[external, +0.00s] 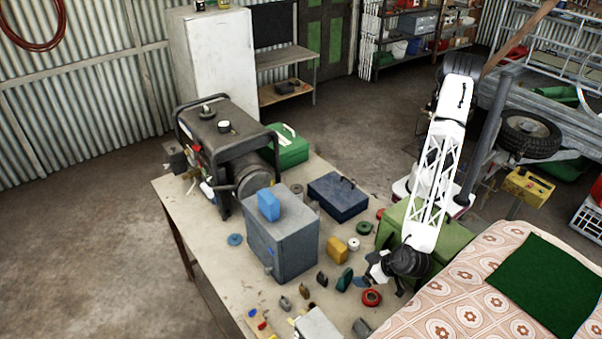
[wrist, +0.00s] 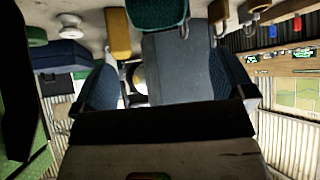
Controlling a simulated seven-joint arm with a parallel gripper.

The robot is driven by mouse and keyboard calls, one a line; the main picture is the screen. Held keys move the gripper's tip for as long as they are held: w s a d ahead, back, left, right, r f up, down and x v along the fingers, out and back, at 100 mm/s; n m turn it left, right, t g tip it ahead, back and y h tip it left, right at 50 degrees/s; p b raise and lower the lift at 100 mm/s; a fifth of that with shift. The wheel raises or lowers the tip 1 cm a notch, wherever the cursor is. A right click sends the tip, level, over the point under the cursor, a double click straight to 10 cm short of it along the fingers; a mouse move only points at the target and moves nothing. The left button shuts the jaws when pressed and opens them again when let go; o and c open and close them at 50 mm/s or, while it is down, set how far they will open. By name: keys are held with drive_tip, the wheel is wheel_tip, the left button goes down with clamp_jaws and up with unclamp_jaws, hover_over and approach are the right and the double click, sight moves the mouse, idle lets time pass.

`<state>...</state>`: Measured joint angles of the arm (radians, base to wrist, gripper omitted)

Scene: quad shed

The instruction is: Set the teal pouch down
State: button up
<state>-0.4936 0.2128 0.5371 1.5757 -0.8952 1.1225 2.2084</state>
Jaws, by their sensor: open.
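The teal pouch (external: 344,279) stands on the workbench among several small items. My gripper (external: 381,278) is low over the bench, just right of the pouch, and looks apart from it. Its jaws are open and I see nothing between them. In the wrist view a teal item (wrist: 157,14), which looks like the pouch, is cut off by the top edge. The exact contact under the gripper is hard to see.
A grey metal box (external: 283,243) with a blue block on top stands left of the pouch. A yellow block (external: 336,249), a red ring (external: 371,297) and a navy toolbox (external: 338,197) are close by. A green case (external: 455,243) stands behind my gripper.

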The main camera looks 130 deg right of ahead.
drive_tip(key=shift+s+a+r, duration=0.15)
drive_tip(key=shift+a+r, duration=0.15)
drive_tip(key=shift+r, duration=0.05)
idle(0.7)
drive_tip(key=s+d+r+n+g+y, duration=0.2)
drive_tip(key=s+d+r+n+y, duration=0.3)
drive_tip(key=s+d+r, duration=1.35)
drive_tip(key=s+d+n+y, duration=0.1)
drive_tip(key=s+d+n, duration=0.3)
drive_tip(key=s, duration=1)
drive_tip(key=s+d+n+t+y, duration=0.1)
drive_tip(key=s+d+n, duration=0.3)
drive_tip(key=s, duration=1.1)
drive_tip(key=shift+d+f+y, duration=0.2)
drive_tip(key=shift+d+y, duration=0.4)
drive_tip(key=shift+d, duration=0.45)
